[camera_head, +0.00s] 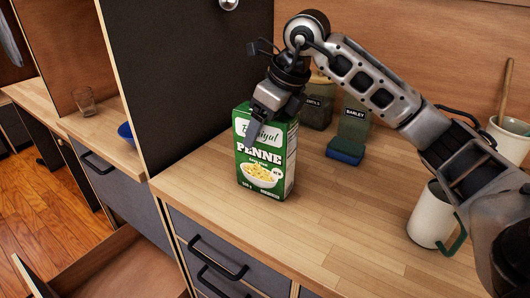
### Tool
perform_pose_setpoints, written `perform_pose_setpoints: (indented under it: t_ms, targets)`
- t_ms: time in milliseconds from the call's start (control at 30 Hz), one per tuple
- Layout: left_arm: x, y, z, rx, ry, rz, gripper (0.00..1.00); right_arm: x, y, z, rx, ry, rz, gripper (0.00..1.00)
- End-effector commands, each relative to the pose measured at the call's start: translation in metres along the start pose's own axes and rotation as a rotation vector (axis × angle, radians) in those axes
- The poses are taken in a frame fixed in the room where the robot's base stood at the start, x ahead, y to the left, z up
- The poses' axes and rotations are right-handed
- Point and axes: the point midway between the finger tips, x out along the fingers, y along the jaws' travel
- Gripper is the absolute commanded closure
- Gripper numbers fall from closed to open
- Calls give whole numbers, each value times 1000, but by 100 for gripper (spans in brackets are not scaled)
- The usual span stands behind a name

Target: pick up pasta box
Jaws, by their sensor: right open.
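The pasta box (262,172) is a green carton with the word PENNE and a bowl of pasta printed on its front. It stands upright on the wooden counter, near the dark partition at its left. My right gripper (256,122) is over the top of the box, pointing down, with its jaws open. One finger overlaps the upper front of the box; whether it touches is unclear. The rest of the jaws are partly hidden by the gripper body. My left gripper is not in view.
A barley container (353,122), a blue sponge (345,151) and another dark jar (318,112) stand behind the box. A white mug (431,217) is at the right, beneath my arm. A drawer (120,270) is open at the lower left. The counter's middle (340,215) is clear.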

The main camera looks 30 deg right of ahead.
Motion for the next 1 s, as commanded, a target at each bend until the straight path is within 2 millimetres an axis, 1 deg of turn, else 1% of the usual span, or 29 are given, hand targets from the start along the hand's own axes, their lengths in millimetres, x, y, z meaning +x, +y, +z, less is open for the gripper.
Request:
perform_pose_setpoints:
  t_ms: [167, 200, 267, 300, 367, 400, 433, 467, 767, 867, 900, 1000]
  targets:
    - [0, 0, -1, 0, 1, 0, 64, 0, 0, 0, 0, 0, 0, 24]
    - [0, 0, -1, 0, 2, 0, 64, 0, 0, 0, 0, 0, 0, 35]
    - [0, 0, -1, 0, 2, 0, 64, 0, 0, 0, 0, 0, 0, 51]
    - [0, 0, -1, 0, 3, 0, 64, 0, 0, 0, 0, 0, -1, 63]
    - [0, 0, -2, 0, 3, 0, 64, 0, 0, 0, 0, 0, 0, 79]
    - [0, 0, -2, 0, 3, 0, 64, 0, 0, 0, 0, 0, 0, 90]
    - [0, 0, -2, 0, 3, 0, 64, 0, 0, 0, 0, 0, 0, 99]
    - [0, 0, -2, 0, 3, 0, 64, 0, 0, 0, 0, 1, 0, 100]
    - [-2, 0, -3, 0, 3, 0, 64, -3, 0, 2, 0, -4, -1, 100]
    - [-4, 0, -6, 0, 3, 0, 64, -9, 0, 4, 0, -4, -2, 100]
    - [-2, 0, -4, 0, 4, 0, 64, -11, 0, 5, -1, -6, -2, 100]
    - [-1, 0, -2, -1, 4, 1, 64, -24, 0, 11, -1, -10, -3, 100]
